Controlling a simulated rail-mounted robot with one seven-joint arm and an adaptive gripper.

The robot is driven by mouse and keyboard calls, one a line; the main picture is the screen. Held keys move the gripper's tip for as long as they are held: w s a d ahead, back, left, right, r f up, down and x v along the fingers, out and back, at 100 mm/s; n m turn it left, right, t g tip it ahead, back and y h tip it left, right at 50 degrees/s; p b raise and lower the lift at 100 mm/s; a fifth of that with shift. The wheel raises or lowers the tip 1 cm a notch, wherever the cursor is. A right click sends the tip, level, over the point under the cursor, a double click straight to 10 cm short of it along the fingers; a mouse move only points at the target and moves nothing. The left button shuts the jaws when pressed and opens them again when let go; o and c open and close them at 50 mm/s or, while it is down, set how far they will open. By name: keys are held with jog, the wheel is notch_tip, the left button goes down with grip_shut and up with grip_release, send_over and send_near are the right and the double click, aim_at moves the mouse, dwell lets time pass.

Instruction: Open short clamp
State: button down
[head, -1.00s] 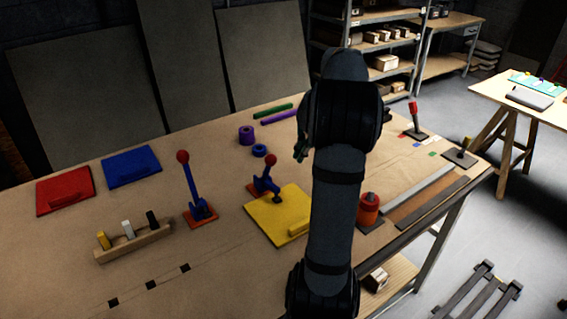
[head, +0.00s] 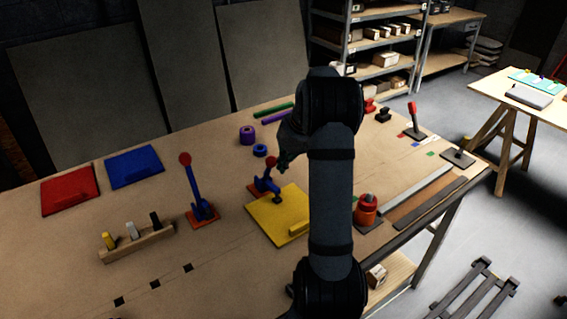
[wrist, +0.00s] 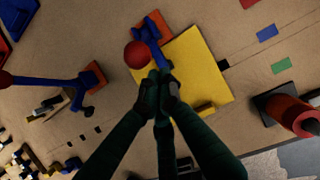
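The short clamp (head: 266,183) is blue with a red ball knob and an orange base, at the left edge of the yellow panel (head: 290,228). Its pressing arm reaches over the panel; its handle stands up. In the wrist view the short clamp (wrist: 150,32) is at upper centre, its red knob just above my fingertips, on the yellow panel (wrist: 205,75). My gripper (wrist: 160,88) has dark green fingers drawn together, with nothing seen between them. In the head view my gripper (head: 284,165) is just right of the knob, partly hidden by my arm.
A taller clamp (head: 195,195) with a long upright handle stands to the left. A block holder (head: 137,248) is at the front left, red and blue panels behind it. A red cylindrical object (head: 366,208) stands right of the yellow panel. Purple and blue rings lie behind the clamp.

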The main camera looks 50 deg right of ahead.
jog(key=shift+w, duration=0.1)
jog(key=shift+w+d+r, duration=0.1)
jog(key=shift+w+r, duration=0.25)
jog(key=shift+r, duration=0.1)
